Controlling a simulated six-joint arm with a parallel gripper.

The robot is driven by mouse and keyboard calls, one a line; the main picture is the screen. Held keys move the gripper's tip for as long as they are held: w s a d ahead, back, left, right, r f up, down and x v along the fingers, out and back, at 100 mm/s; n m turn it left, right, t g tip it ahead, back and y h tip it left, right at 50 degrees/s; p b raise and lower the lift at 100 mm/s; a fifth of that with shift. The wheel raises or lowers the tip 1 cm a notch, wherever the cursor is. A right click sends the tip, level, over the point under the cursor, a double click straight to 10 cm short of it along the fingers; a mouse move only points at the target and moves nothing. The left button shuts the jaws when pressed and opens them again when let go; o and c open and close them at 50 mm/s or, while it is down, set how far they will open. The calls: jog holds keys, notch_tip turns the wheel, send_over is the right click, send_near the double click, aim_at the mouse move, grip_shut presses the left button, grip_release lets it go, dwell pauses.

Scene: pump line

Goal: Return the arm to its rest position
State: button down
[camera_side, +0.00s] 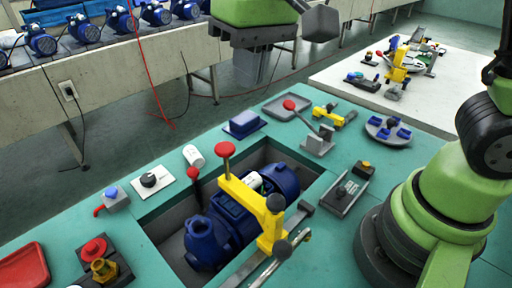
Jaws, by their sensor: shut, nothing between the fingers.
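A blue pump (207,241) lies in the recess of the teal table (330,255). A yellow clamp bar (243,197) with a red knob lies across the pump.
Around the recess are a red-knobbed lever fixture (318,143), a round grey dish with blue parts (389,131), a blue block (244,123), a white cylinder (194,156) and a red tray (25,268). A conveyor (110,75) with several blue pumps runs behind.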

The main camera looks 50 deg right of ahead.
jog(key=s+d+r+m+t, duration=0.1)
jog(key=s+d+r+t, duration=0.1)
jog(key=s, duration=0.4)
jog(key=s+d+r+m+t+y, duration=0.1)
jog(key=s+d+r+m+t, duration=0.1)
jog(key=s+d+t, duration=0.2)
jog(key=s+d, duration=0.2)
jog(key=s, duration=0.1)
